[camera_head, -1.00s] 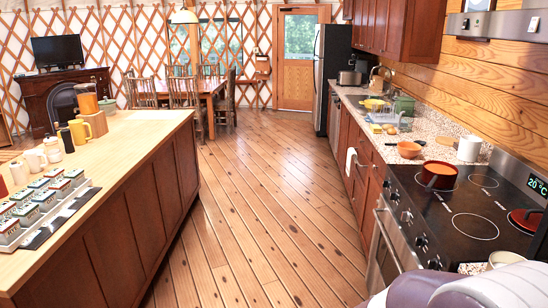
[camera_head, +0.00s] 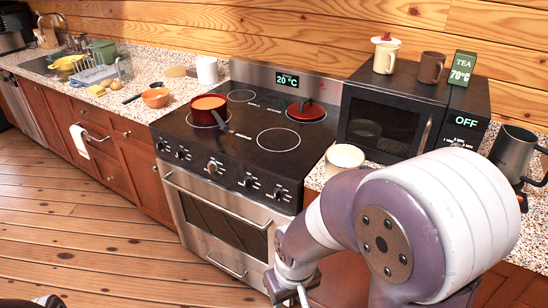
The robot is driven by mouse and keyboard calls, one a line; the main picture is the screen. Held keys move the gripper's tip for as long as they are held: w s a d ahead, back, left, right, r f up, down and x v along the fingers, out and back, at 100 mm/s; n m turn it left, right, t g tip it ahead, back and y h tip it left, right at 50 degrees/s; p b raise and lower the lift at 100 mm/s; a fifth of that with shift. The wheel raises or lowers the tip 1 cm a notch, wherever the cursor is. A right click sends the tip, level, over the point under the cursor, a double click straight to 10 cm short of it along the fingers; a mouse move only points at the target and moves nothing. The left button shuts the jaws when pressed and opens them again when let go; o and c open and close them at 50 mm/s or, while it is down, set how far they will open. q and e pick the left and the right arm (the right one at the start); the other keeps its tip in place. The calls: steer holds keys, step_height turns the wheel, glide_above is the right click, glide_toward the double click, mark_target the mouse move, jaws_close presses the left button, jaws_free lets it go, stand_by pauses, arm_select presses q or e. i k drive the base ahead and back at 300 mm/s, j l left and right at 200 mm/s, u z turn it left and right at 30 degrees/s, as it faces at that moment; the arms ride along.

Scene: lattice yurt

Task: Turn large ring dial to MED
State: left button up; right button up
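The stove (camera_head: 240,150) stands against the plank wall with several knobs along its front edge. The middle knob (camera_head: 213,167) looks the largest and has a pale ring; it may be the large ring dial. Its markings are too small to read, so I cannot tell its setting. My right arm comes in at the lower right, and its lower part is in front of the oven's right side, apart from the knobs. Neither gripper can be made out. A small grey and dark part of mine shows at the bottom left edge.
Floor (camera_head: 90,230) in front is clear.

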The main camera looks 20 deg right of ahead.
mark_target(160, 145)
steer(key=i+j+z, duration=0.15)
steer(key=j+z, duration=0.3)
steer(key=j, duration=0.15)
steer(key=i+j+z, duration=0.1)
steer(key=j+z, duration=0.35)
steer(key=j, duration=0.2)
steer(key=j+z, duration=0.4)
steer(key=j, duration=0.25)
steer(key=j+z, duration=0.2)
steer(key=j, duration=0.45)
steer(key=i+j+z, duration=0.2)
steer(key=j, duration=0.5)
steer(key=k+j+z, duration=0.2)
steer(key=j, duration=0.45)
steer(key=j+z, duration=0.2)
steer(key=j, duration=0.45)
steer(key=k+j+z, duration=0.2)
steer(key=j, duration=0.45)
steer(key=i+j, duration=0.05)
steer(key=i, duration=0.05)
